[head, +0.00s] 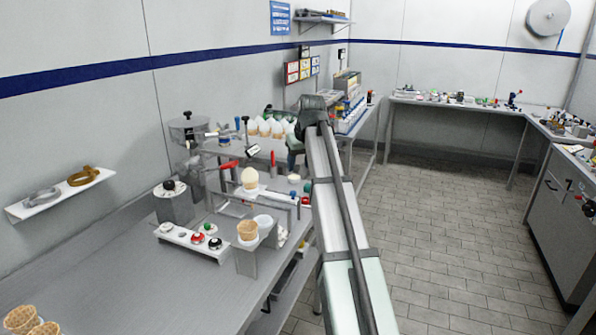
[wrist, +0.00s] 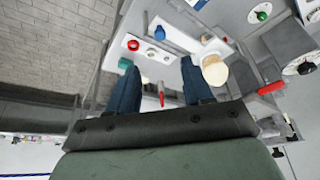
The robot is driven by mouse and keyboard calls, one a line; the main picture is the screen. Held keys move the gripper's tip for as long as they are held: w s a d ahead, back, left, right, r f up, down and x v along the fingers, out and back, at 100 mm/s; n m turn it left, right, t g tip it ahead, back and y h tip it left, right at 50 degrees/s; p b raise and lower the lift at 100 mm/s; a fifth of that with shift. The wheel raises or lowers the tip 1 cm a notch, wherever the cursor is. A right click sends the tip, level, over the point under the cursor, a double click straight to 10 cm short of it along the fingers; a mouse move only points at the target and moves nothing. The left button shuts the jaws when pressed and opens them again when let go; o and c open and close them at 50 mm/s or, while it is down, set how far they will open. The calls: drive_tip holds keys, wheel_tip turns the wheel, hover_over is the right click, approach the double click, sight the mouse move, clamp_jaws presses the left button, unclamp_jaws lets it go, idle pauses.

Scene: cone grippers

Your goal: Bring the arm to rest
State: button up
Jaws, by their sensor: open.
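My gripper (head: 292,168) is at the end of my arm, above the far part of the steel counter in the head view. In the wrist view its two blue fingers (wrist: 160,72) stand well apart with nothing held between them. A red-handled tool (wrist: 161,93) shows in the gap, beyond the fingers. A pale round scoop (wrist: 215,72) appears just right of the right finger. In the head view a similar pale scoop (head: 250,178) sits upright in a stand. Whether the fingers touch anything below is not clear.
An empty waffle cone (head: 247,230) stands in a holder on the near counter (head: 150,285). Several white cones (head: 265,128) stand behind, near the wall. A panel of coloured knobs (head: 196,240) and a wall shelf (head: 62,195) are to the left. The tiled floor (head: 430,230) is clear.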

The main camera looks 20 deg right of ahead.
drive_tip(key=shift+s+r, duration=0.2)
drive_tip(key=shift+r, duration=0.2)
